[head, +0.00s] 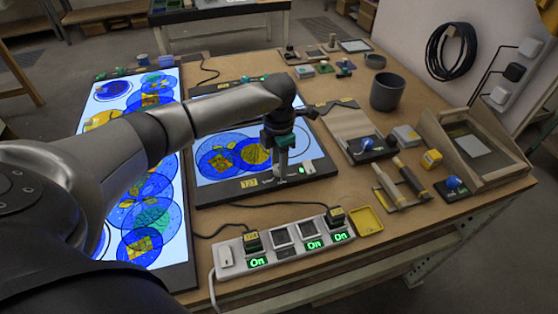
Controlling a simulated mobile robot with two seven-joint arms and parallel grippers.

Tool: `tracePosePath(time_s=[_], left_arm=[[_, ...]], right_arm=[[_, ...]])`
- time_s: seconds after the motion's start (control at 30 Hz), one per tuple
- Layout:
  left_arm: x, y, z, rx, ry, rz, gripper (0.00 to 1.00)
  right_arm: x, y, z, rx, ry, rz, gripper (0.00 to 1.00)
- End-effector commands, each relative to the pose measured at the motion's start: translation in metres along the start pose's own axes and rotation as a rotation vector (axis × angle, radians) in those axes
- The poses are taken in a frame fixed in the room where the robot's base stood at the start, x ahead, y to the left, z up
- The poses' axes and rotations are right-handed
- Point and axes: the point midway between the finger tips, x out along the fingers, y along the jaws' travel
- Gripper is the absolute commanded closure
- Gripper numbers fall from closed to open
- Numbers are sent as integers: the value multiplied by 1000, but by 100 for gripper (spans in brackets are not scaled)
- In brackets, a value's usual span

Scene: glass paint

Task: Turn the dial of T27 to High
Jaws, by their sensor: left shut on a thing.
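The light panel T27 (204,195) lies at the middle of the workbench, lit, with blue and yellow round glass patterns on it. Its yellow tag (249,184) sits on the dark front edge. My left gripper (280,176) points down at this front edge, right of the tag, and is shut on the dial there. The fingers mostly hide the dial, so its pointer and setting cannot be read. A small green-lit display (302,170) shows just right of the fingers, too small to read. My right gripper is out of view.
A power strip (290,252) with plugs and green "On" lights lies in front of the panel. A dark cup (387,92), blue-knobbed tools and a wooden rack (470,145) fill the right side.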

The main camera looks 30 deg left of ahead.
Motion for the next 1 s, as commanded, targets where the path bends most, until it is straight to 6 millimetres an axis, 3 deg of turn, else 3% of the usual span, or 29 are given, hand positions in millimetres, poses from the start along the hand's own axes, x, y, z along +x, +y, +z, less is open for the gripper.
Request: tracePosePath(time_s=[0.7, 1.0], left_arm=[[-2, 1, 0, -673, 0, 1, 100], [-2, 1, 0, -884, 0, 2, 100]], right_arm=[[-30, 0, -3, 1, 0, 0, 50], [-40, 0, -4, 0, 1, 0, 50]])
